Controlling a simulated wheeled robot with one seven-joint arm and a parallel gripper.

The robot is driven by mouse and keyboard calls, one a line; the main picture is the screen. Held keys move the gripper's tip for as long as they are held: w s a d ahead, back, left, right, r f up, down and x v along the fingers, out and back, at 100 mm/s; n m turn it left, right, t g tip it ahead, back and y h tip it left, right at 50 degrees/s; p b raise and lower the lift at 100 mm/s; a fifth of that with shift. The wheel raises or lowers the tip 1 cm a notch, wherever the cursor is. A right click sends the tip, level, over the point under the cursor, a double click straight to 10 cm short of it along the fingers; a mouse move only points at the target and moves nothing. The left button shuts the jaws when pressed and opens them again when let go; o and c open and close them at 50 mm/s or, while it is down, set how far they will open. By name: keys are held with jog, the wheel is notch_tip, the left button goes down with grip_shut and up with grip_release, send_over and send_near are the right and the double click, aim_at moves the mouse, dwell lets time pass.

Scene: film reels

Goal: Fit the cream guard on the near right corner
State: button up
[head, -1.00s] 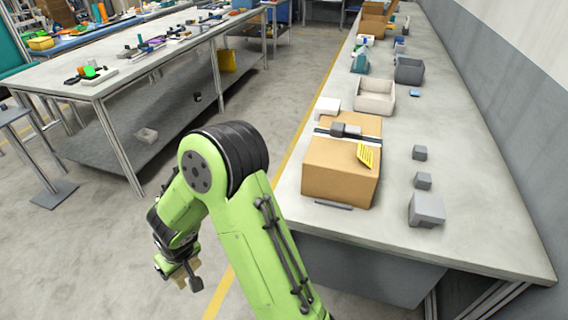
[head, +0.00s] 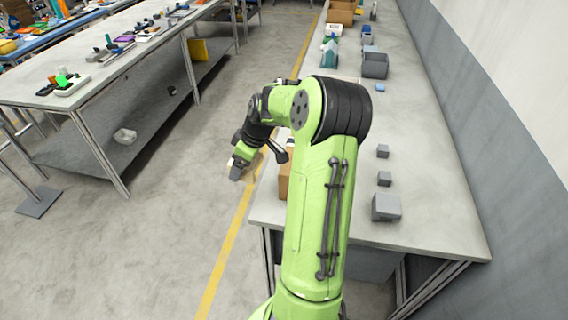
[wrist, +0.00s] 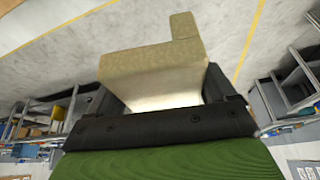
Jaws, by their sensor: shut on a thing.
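My gripper (head: 240,166) is out over the floor aisle, left of the right-hand bench, in the head view. In the wrist view my gripper (wrist: 163,88) is shut on the cream guard (wrist: 155,68), an angled beige piece with a raised part at its upper right. The guard is barely visible in the head view. The brown cardboard box (head: 284,182) sits on the bench's left edge, apart from my gripper. My arm hides most of it, including its near right corner.
Small grey blocks (head: 384,178) and a larger grey block (head: 386,207) stand on the right-hand bench (head: 430,220). A dark grey bin (head: 375,66) is farther back. A cluttered bench (head: 130,80) stands left across the open aisle. A wall borders the right.

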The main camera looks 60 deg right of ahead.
notch_tip(320, 180, up, 8)
jog(key=n+p, duration=0.1)
jog(key=p, duration=0.2)
send_over(281, 173)
jog(key=shift+y, duration=0.3)
jog(key=f, duration=0.6)
jog(key=f+b, duration=0.1)
jog(key=f, duration=0.2)
jog(key=shift+w+d+f, duration=0.35)
jog(key=shift+w+f, duration=0.05)
jog(key=shift+f, duration=0.1)
jog(key=shift+f+b, duration=0.25)
jog(key=shift+b, duration=0.15)
jog(key=shift+s+a+f, duration=0.2)
jog(key=shift+f, duration=0.05)
jog(key=o, duration=0.8)
jog(key=shift+c, duration=0.2)
jog(key=shift+o, duration=0.6)
jog(key=shift+s+a, duration=0.1)
